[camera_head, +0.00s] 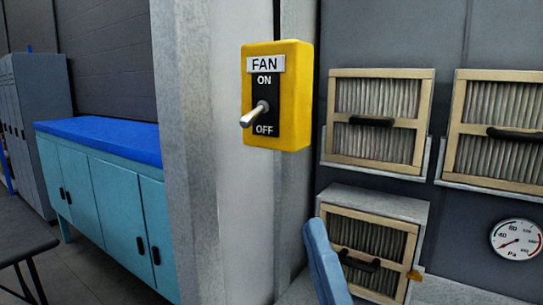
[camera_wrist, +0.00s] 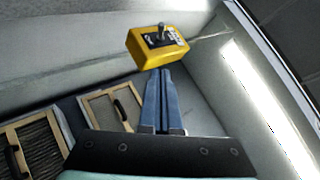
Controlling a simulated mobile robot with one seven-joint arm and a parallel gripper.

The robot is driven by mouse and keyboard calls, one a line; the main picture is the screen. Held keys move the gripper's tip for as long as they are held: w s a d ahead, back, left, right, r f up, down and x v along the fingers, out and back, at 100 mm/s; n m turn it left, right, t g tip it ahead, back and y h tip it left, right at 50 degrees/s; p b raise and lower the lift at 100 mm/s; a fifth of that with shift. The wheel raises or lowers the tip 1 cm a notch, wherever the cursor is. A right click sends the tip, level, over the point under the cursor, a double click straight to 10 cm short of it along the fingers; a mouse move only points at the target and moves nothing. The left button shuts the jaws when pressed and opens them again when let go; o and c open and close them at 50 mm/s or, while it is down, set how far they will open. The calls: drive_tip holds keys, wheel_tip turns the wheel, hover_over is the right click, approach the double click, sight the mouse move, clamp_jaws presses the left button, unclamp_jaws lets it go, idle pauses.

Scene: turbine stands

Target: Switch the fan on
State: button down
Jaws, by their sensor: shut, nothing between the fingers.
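The yellow fan switch box (camera_head: 298,100) is mounted on a light grey post in the head view, labelled FAN, with ON above and OFF below. Its metal lever (camera_head: 254,115) sticks out and slants down to the left, its tip on the OFF side. My gripper (camera_head: 316,228), with blue fingers, is below and slightly right of the box, apart from it. In the wrist view my gripper (camera_wrist: 160,73) has its fingers together, with nothing between them. The box (camera_wrist: 149,57) appears just beyond the fingertips, with the lever (camera_wrist: 161,31) on its far side.
Framed filters with dark handles (camera_head: 378,160) fill the wall right of the post, one low behind my gripper. A pressure gauge (camera_head: 516,239) is at lower right. A teal cabinet with a blue top (camera_head: 105,138) stands left. The space before the lever looks clear.

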drive_tip(key=p, duration=0.6)
approach(257, 118)
drive_tip(key=w+d+r, duration=0.2)
drive_tip(key=w, duration=0.2)
drive_tip(key=shift+w+a+r+y+p, duration=0.1)
drive_tip(key=shift+a+r+y+p, duration=0.05)
drive_tip(key=shift+a+r+p, duration=0.3)
drive_tip(key=shift+w+a+r+y+p, duration=0.1)
drive_tip(key=shift+a+r+y+p, duration=0.1)
drive_tip(key=shift+a, duration=0.35)
drive_tip(key=shift+w+a, duration=0.15)
drive_tip(key=shift+a, duration=0.35)
drive_tip(key=shift+w+r+m+h+p, duration=0.1)
drive_tip(key=shift+r+m+h+p, duration=0.2)
drive_tip(key=shift+h+p, duration=0.45)
drive_tip(key=shift+s+p, duration=0.35)
drive_tip(key=shift+w+m, duration=0.15)
drive_tip(key=shift+m, duration=0.15)
